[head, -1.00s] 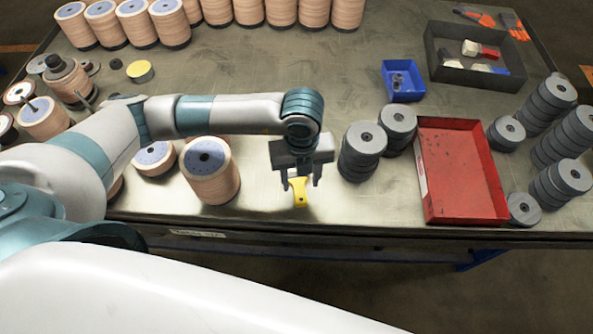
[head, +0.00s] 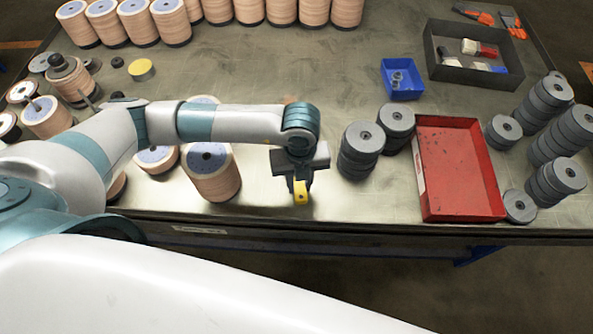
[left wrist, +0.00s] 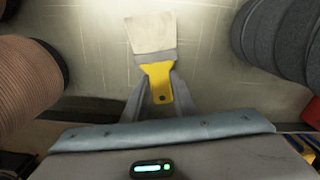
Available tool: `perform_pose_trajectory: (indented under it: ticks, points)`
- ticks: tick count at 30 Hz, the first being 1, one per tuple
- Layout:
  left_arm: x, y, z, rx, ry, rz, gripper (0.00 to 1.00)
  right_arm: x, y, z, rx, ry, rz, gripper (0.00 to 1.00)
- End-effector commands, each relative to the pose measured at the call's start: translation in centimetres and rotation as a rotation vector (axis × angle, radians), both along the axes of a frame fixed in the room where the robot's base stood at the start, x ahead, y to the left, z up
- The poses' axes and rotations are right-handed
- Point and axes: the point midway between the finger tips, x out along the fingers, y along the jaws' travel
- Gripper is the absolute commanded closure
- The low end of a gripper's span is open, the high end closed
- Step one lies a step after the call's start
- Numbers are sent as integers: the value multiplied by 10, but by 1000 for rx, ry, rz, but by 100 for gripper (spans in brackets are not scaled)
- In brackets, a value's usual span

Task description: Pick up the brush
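The brush has a yellow handle (head: 300,192), and in the head view it is near the table's front edge, mostly hidden under my left gripper. In the left wrist view the brush (left wrist: 153,50) shows cream bristles pointing away, a grey band and the yellow handle. My left gripper (head: 299,183) points down over it. Its fingers (left wrist: 159,92) press close on both sides of the handle, so it is shut on the brush. I cannot tell whether the brush is clear of the table. My right gripper is not in view.
Stacks of grey discs (head: 362,142) stand just right of the gripper, beside a red tray (head: 460,170). A tan disc stack (head: 211,178) stands to the left. A blue bin (head: 402,92) and a dark box (head: 437,66) are farther back. The table's middle is clear.

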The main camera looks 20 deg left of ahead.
Motion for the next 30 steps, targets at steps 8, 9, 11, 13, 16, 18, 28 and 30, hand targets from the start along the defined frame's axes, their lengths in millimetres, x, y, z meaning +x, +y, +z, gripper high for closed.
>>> perform_pose_trajectory:
  ticks: [8,9,11,13,16,18,28,30]
  points:
    - [0,0,0,0,0,0,98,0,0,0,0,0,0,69]
    - [0,0,1,-1,0,0,98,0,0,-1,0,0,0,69]
    - [1,0,2,0,-1,0,98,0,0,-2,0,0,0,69]
    - [1,0,5,-1,-2,0,98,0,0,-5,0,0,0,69]
    - [1,-1,13,-2,-3,-1,98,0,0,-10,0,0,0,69]
    - [1,0,21,-2,-5,-1,98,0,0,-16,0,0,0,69]
    - [-16,-41,62,-6,-4,-7,98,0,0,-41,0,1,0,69]
    - [-22,-52,70,-4,-2,-7,98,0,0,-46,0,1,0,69]
